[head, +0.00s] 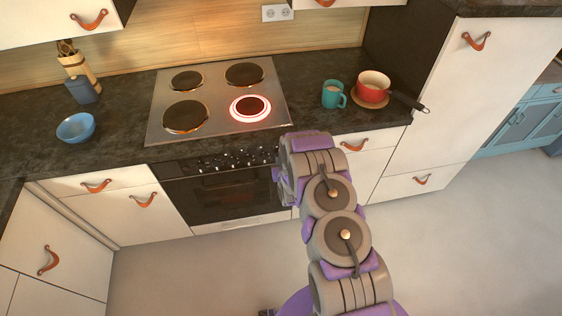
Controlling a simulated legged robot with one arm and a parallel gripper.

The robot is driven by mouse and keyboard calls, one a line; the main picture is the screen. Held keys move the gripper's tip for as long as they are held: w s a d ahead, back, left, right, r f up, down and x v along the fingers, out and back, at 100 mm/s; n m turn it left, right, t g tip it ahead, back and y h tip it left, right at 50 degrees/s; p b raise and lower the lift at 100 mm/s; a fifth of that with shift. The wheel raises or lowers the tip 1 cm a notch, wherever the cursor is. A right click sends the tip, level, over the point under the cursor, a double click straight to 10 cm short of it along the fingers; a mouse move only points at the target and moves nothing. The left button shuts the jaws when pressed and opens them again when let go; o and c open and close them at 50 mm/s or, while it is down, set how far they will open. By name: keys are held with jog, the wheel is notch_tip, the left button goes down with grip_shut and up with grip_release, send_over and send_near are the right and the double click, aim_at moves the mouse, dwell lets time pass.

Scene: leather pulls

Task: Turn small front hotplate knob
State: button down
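The hotplate (163,103) is a steel panel with several round plates set in the dark counter. Its front right plate (250,108) glows red, and the front left plate (186,116) is dark. A row of small knobs (228,160) runs along the top of the black oven front below the counter edge. My arm reaches from the bottom right up to the right end of this row. My gripper (279,176) is mostly hidden by the arm, and its fingers cannot be made out. Whether it touches a knob cannot be told. The rightmost knobs are partly covered.
A red pot (373,82) sits on a round wooden board right of the hotplate, its handle over the counter's edge. A teal mug (333,95) is beside it. A blue bowl (76,128) stands at left. The floor before the oven (200,275) is clear.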

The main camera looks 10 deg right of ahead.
jog(key=shift+s+f, duration=0.1)
jog(key=shift+f, duration=0.05)
jog(key=c, duration=1.1)
grip_release()
jog(key=shift+c, duration=0.2)
jog(key=p+v, duration=0.3)
jog(key=v, duration=1.4)
jog(key=shift+a+r, duration=0.15)
jog(key=shift+r, duration=0.05)
